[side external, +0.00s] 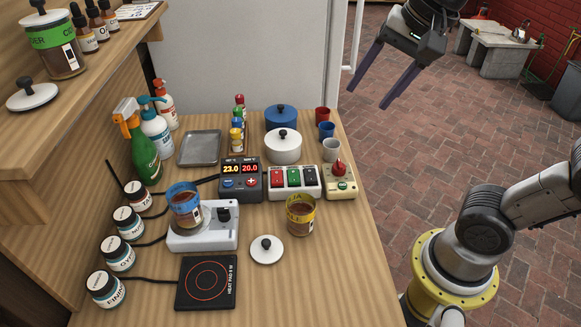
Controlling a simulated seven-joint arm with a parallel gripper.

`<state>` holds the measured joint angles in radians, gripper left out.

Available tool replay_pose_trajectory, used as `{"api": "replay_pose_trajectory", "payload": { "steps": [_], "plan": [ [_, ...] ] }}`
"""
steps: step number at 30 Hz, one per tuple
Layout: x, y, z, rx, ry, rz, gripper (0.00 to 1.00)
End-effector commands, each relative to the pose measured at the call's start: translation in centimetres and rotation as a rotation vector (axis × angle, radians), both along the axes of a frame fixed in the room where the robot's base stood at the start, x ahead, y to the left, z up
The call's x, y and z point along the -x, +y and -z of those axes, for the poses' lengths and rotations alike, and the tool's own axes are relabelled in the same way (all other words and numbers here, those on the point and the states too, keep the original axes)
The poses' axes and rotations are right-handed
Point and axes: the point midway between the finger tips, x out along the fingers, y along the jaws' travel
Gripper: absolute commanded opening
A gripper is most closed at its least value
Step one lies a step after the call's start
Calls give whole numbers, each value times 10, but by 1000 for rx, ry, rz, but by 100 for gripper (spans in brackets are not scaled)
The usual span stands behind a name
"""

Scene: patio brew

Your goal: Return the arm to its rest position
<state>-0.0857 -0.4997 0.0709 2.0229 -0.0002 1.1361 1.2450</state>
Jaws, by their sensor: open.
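My gripper (386,88) is at the top right of the side external view. It hangs in the air to the right of the wooden table (335,275), above the brick floor. Its two long dark fingers are apart with nothing between them. It touches nothing on the table.
On the table stand a blue-banded jar (185,205) on a white stirrer (203,238), a yellow-banded jar (300,216), a loose white lid (266,250), a heat pad (206,282), control boxes (294,182), pots (283,147) and cups (331,150). Spray bottles (142,150) line the left. The space around my gripper is clear.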

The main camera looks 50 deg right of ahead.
Motion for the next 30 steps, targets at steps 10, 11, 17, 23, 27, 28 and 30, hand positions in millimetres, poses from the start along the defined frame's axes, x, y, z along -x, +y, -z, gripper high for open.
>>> {"api": "replay_pose_trajectory", "payload": {
  "steps": [10, 11, 17, 23, 27, 28, 30],
  "plan": [
    [75, -21, 74, 350, -85, -648, 62],
    [78, -21, 80, 374, -81, -705, 62],
    [76, -21, 91, 500, -88, -967, 62],
    [75, -21, 90, 537, -93, -1039, 62],
    [75, -20, 90, 537, -93, -1040, 62],
    [75, -20, 90, 537, -92, -1040, 62],
    [75, -20, 90, 537, -92, -1039, 62]
  ]
}}
